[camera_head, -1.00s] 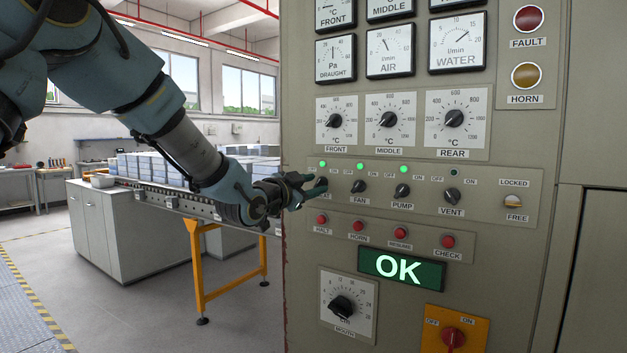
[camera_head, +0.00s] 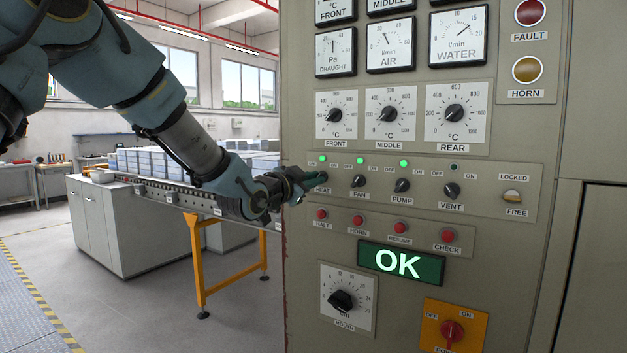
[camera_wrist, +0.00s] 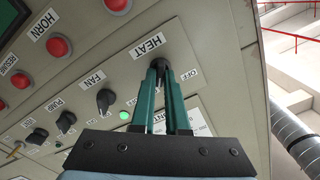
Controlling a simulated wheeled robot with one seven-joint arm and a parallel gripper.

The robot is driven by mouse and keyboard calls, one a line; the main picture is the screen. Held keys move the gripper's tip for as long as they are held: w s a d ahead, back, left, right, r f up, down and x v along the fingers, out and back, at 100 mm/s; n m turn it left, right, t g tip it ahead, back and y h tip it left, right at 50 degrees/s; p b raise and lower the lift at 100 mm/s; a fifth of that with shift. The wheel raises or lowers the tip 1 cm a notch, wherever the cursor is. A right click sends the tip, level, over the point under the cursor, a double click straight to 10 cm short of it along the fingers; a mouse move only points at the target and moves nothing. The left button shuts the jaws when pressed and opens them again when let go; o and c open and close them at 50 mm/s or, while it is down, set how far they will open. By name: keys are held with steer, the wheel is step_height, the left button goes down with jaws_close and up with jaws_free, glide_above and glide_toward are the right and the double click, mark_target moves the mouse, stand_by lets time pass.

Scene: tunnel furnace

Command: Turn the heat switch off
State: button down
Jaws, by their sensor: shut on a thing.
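The heat switch (camera_wrist: 161,66) is a small black knob at the left end of the switch row, under a lit green lamp (camera_head: 322,158). In the wrist view my gripper (camera_wrist: 162,70) has its two green fingers closed around the knob, with the HEAT label just beyond. In the head view my gripper (camera_head: 314,178) reaches in from the left and covers most of the knob. The knob's exact pointing direction is hidden by the fingers.
The fan (camera_head: 358,181), pump (camera_head: 402,186) and vent (camera_head: 452,191) switches sit to the right on the same panel. Red push buttons (camera_head: 358,227) lie below, above a green OK display (camera_head: 401,263). Free air lies left of the cabinet, above the conveyor (camera_head: 170,198).

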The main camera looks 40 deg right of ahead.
stand_by(0.4)
steer(key=shift+w+n+b, duration=0.1)
steer(key=shift+n+b, duration=0.85)
steer(key=shift+n, duration=6.15)
steer(key=c, duration=0.9)
jaws_free()
steer(key=shift+a, duration=0.1)
